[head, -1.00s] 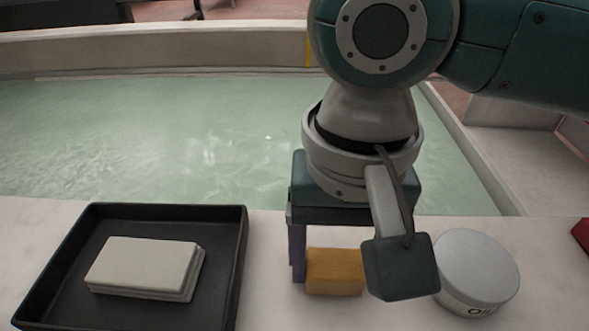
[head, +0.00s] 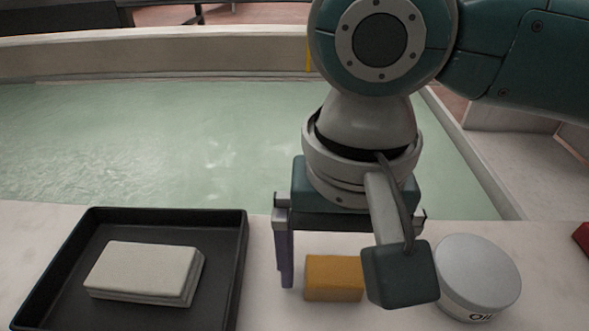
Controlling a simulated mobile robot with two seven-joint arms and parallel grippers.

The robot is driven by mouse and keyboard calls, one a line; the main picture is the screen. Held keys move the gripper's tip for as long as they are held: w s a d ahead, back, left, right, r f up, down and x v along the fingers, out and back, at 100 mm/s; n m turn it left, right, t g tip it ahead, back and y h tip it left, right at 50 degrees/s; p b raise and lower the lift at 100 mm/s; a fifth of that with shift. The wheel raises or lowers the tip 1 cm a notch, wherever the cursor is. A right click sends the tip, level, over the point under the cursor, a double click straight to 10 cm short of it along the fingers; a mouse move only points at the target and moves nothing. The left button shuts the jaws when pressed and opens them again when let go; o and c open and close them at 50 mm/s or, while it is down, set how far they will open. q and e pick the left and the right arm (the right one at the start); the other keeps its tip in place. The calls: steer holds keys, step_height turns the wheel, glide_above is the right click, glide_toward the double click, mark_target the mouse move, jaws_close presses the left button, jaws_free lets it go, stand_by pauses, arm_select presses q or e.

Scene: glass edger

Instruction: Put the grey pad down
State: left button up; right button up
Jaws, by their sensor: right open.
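The grey pad (head: 143,271) lies flat in the black tray (head: 240,270) at the lower left. My right gripper (head: 325,270) points down over the counter, to the right of the tray and apart from the pad. It is open; its left finger shows just left of a yellow-orange block (head: 334,278). Its other finger is hidden behind the dark box on my wrist. The block stands on the counter, its right end partly covered by that box. My left gripper is not in view.
A round tub with a grey lid (head: 477,269), with lettering on its side, stands right of the block. A red item (head: 582,238) shows at the right edge. A basin of greenish water (head: 150,140) lies behind the counter. Bare counter lies between tray and block.

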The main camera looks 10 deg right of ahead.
mark_target(334, 274)
step_height(334, 274, up, 11)
steer(key=p, duration=0.5)
steer(key=s+a+f+n+y, duration=0.2)
steer(key=s+a+n+y, duration=0.1)
steer(key=a, duration=0.2)
steer(key=s+d+f+t+h, duration=0.1)
steer(key=s+d, duration=0.2)
steer(key=d, duration=0.2)
steer(key=s+d+f+n+t+h, duration=0.1)
steer(key=s+d, duration=0.2)
steer(key=d, duration=0.1)
steer(key=s+d+f+n+t, duration=0.1)
steer(key=s+d, duration=0.1)
steer(key=d, duration=0.3)
steer(key=shift+s+d+f+t+h, duration=0.3)
steer(key=shift+s+f+h, duration=0.1)
